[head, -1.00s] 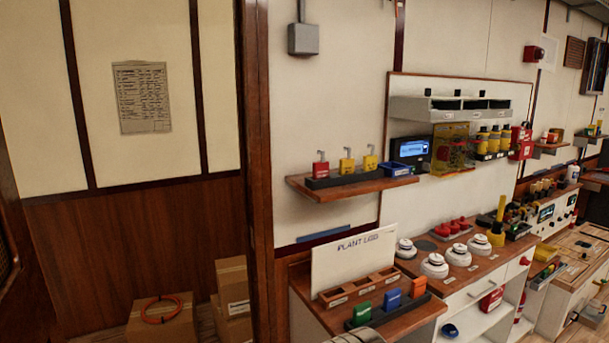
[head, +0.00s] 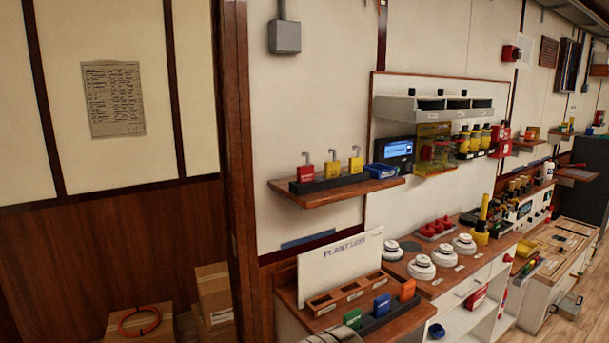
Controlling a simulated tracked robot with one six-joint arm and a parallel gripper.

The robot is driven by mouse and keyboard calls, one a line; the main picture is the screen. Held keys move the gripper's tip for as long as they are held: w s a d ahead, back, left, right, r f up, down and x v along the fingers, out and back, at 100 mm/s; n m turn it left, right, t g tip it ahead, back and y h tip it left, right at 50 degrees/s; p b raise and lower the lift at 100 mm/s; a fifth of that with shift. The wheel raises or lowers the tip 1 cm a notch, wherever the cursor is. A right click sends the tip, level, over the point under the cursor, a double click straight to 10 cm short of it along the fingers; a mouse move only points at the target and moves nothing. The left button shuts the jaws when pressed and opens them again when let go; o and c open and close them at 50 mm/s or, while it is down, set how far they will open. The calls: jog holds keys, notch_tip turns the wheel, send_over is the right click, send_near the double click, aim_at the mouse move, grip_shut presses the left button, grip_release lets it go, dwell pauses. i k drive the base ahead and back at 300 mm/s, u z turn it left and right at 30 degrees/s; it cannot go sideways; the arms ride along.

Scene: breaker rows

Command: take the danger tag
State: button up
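I cannot make out a danger tag for certain in the head view. A wall shelf (head: 390,184) holds a black rack (head: 330,183) with two yellow padlocks (head: 331,169) and a red one (head: 305,173). Below, a desk (head: 415,318) carries a white board reading PLANT LOG (head: 340,265) and a wooden tray with compartments (head: 345,294). In front of that tray, a black rack (head: 378,322) holds green, blue and orange pieces, too small to identify.
White round detectors (head: 421,267) and a tray of red parts (head: 434,232) stand on the counter to the right. A wooden post (head: 235,170) rises left of the shelves. Cardboard boxes (head: 214,295) sit on the floor at lower left.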

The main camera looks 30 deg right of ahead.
aim_at(306, 173)
jog(key=i, duration=0.85)
jog(key=u, duration=0.05)
